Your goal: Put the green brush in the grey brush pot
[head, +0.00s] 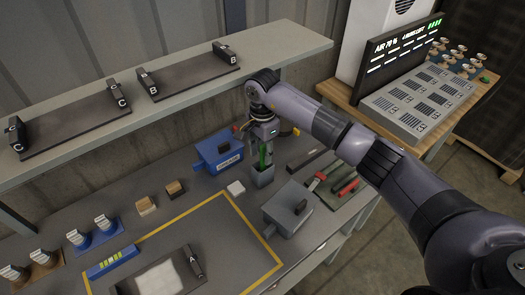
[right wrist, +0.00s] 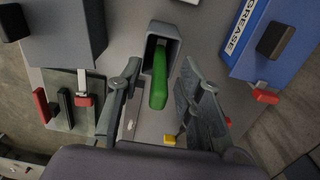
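The green brush (head: 264,154) stands in the grey brush pot (head: 263,177) on the bench, its lower end hidden inside. In the right wrist view the brush's green handle (right wrist: 159,88) sticks out of the mouth of the pot (right wrist: 173,33) toward my camera. My right gripper (head: 264,137) is directly above the pot. In the right wrist view its fingers (right wrist: 161,68) are spread on both sides of the handle, with gaps showing between handle and fingers. My left gripper is not in view.
A blue grease box (head: 219,152) stands left of the pot and a grey box (head: 289,208) in front of it. A dark mat with red-handled tools (head: 345,187) lies to the right. A shelf (head: 185,92) runs behind. The yellow-outlined area (head: 215,222) has some bare room.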

